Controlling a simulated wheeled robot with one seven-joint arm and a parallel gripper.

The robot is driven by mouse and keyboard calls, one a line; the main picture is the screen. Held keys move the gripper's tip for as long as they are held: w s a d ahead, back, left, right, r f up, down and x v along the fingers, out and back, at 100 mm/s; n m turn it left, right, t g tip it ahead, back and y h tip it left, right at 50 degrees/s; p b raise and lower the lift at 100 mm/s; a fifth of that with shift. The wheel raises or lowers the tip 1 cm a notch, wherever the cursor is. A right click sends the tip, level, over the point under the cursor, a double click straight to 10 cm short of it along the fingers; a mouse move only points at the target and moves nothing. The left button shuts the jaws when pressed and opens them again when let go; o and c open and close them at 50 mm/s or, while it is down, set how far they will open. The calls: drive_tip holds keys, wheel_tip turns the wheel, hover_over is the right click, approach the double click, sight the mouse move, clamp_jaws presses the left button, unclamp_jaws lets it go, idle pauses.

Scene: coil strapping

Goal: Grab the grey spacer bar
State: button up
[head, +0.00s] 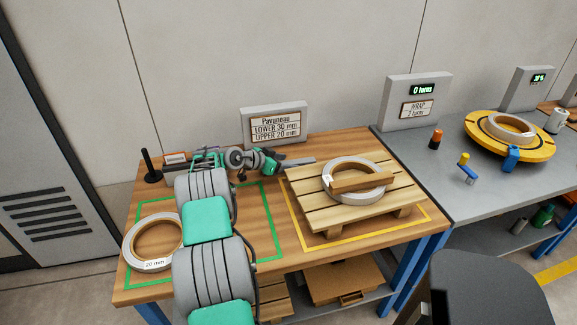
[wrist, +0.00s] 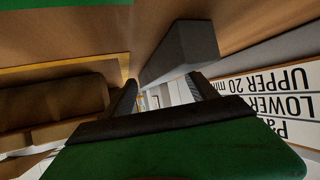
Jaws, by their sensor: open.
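The grey spacer bar (head: 298,162) lies near the back of the wooden table, below the sign and left of the pallet. In the wrist view the bar (wrist: 182,50) is large and close, ahead of the jaws. My gripper (head: 273,162) is at the left end of the bar. In the wrist view its two dark fingers (wrist: 163,92) stand apart, with a gap between them. The bar's near end is beside the right finger; I cannot tell whether it reaches between the fingers. The jaws are not closed on it.
Another coil (head: 131,259), labelled 20 mm, lies front left. The sign (head: 273,122) stands behind my gripper. A black post (head: 149,165) stands back left.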

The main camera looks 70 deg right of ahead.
drive_tip(key=shift+w, duration=0.1)
drive_tip(key=shift+c, duration=0.5)
clamp_jaws()
